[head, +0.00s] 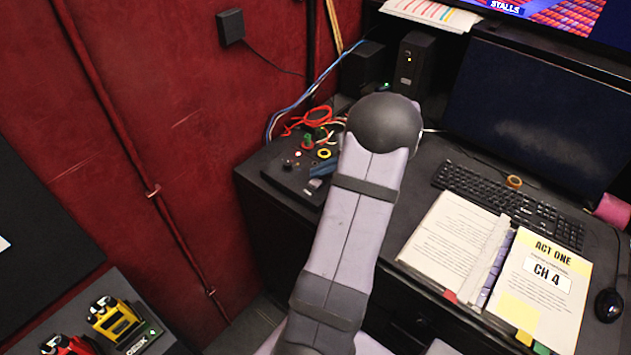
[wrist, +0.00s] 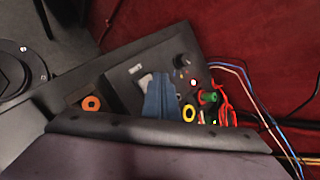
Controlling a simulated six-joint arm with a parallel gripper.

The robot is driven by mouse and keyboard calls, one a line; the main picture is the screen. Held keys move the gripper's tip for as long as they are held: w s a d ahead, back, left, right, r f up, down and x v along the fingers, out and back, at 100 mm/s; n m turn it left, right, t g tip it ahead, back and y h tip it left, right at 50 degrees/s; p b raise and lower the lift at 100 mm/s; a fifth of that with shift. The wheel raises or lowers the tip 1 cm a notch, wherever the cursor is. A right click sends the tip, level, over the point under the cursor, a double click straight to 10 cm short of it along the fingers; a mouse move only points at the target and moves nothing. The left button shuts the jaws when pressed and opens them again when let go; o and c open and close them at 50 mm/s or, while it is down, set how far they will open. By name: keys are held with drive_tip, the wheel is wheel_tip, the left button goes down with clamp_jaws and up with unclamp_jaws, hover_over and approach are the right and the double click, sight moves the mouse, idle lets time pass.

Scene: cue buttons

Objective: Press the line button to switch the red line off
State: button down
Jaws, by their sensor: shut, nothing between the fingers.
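The control box (head: 275,180) is a dark panel at the back left of the desk, against the red wall. It also shows in the wrist view (wrist: 120,70). My gripper (head: 322,169) has blue fingers, held close together over the panel; in the wrist view (wrist: 160,97) they cover its middle. A pale grey piece, possibly a button (wrist: 145,80), shows beside the fingers, partly hidden. A black knob (wrist: 181,60) and a tiny red spot, possibly a lit lamp (wrist: 180,74), lie beyond. I cannot tell which part is the line button, or whether the fingers touch the panel.
A yellow ring (wrist: 189,113), a green-topped plug (wrist: 207,97) and red cables (wrist: 222,100) crowd one side of the panel. An orange ring (wrist: 91,103) lies apart. An open script binder (head: 500,260), keyboard (head: 510,200) and monitor (head: 540,115) stand to the right.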

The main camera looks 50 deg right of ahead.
sight(319, 183)
drive_tip(key=shift+f+b, duration=0.3)
drive_tip(key=shift+f, duration=0.1)
drive_tip(key=shift+f+b, duration=0.4)
drive_tip(key=shift+f, duration=0.1)
idle(0.8)
drive_tip(key=shift+r, duration=0.1)
drive_tip(key=shift+r+p, duration=0.7)
drive_tip(key=shift+r, duration=0.2)
drive_tip(key=shift+r+p, duration=1.85)
drive_tip(key=shift+r, duration=0.65)
